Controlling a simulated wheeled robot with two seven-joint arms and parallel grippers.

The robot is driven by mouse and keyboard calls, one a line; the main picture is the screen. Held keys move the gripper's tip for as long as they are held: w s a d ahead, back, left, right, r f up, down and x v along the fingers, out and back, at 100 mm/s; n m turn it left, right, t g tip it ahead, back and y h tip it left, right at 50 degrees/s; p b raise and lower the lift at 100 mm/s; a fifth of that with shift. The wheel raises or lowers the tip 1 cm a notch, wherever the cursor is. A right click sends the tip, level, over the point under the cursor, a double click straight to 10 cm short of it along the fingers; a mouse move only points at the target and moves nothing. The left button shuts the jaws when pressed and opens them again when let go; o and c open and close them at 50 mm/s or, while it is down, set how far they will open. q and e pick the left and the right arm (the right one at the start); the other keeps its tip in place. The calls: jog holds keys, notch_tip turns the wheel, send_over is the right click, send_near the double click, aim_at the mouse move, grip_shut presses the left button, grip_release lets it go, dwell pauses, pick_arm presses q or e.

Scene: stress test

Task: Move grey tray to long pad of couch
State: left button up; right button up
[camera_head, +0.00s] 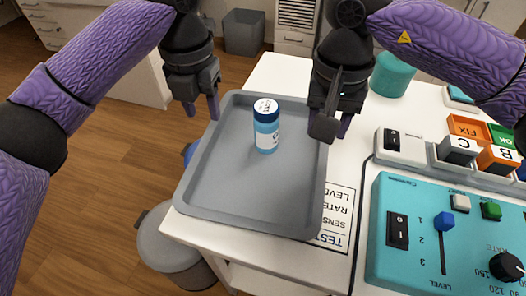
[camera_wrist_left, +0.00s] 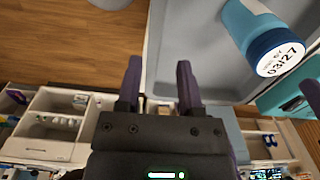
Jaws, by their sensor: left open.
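The grey tray (camera_head: 250,218) lies on the white table, overhanging its left edge. It also shows in the left wrist view (camera_wrist_left: 190,45). A blue bottle (camera_head: 267,133) with a dark blue cap stands upright in it; its cap is close in the left wrist view (camera_wrist_left: 278,52). My left gripper (camera_head: 202,106) is open at the tray's far left corner. In the left wrist view the tray's rim runs between its fingers (camera_wrist_left: 158,85); contact cannot be told. My right gripper (camera_head: 332,125) is over the tray's right rim; its jaw gap is hidden. No couch pad is in view.
A teal device (camera_head: 445,235) with switches and sliders fills the table's right side. Lettered blocks (camera_head: 458,149) and a teal cylinder (camera_head: 392,75) stand behind it. A round grey bin (camera_head: 165,245) is on the floor at left. Wooden floor (camera_head: 110,150) there is mostly open.

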aim_at(209, 139)
pick_arm(q)
notch_tip(209, 139, down, 8)
jog(key=shift+r, duration=0.1)
pick_arm(e)
notch_tip(209, 139, down, 8)
jog(key=shift+r, duration=0.1)
pick_arm(q)
jog(key=shift+c, duration=0.3)
pick_arm(e)
jog(key=shift+c, duration=0.3)
pick_arm(q)
grip_shut()
pick_arm(e)
grip_shut()
